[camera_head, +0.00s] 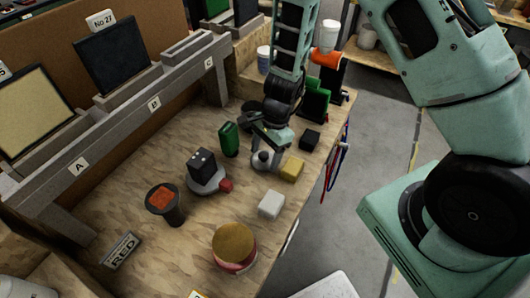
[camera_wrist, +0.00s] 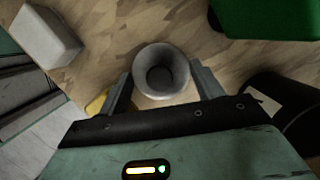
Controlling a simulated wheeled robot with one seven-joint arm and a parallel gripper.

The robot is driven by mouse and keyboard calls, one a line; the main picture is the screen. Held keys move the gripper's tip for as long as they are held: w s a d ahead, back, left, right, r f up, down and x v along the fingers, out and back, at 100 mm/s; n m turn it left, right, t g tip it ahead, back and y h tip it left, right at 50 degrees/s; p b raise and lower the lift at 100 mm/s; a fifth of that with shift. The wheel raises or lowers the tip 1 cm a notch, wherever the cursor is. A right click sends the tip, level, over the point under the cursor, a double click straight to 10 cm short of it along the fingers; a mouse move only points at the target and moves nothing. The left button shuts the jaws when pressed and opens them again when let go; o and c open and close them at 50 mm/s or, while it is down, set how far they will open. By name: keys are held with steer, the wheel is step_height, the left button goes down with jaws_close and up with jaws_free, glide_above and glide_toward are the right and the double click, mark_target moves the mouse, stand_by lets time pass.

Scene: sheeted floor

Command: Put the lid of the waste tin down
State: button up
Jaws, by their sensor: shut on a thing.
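My gripper (camera_head: 267,147) is over the bench, right of the green can, and is shut on a grey round piece (camera_head: 264,160). In the wrist view the grey round piece (camera_wrist: 161,73) shows a pale rim and a dark middle between the two fingers. I cannot tell whether this piece is the lid of the waste tin. A round red tin with a flat brown top (camera_head: 233,242) stands at the bench's near edge. A dark tapered cup with an orange top (camera_head: 165,205) stands to its left. Neither is clearly marked as the waste tin.
A yellow block (camera_head: 292,168), a white block (camera_head: 271,205) and a black block (camera_head: 310,139) lie near my gripper. The green can (camera_head: 229,139) and a black box on a grey round base (camera_head: 202,165) stand left. A grey rack (camera_head: 130,125) lines the back. Bare wood lies in front.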

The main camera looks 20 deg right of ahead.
steer(key=shift+f, duration=0.15)
steer(key=o, duration=0.6)
steer(key=shift+o, duration=0.2)
steer(key=s+p+v, duration=0.1)
steer(key=v, duration=1.1)
steer(key=s+a+r+n+h, duration=0.1)
steer(key=s+a+r+n, duration=0.4)
steer(key=s+n, duration=0.5)
steer(key=s+a+r+n+h, duration=0.1)
steer(key=s+a+r+n, duration=0.4)
steer(key=n, duration=0.8)
steer(key=s+r, duration=0.3)
steer(key=s, duration=0.2)
steer(key=shift+r+t+h, duration=0.3)
steer(key=shift+r+t, duration=0.1)
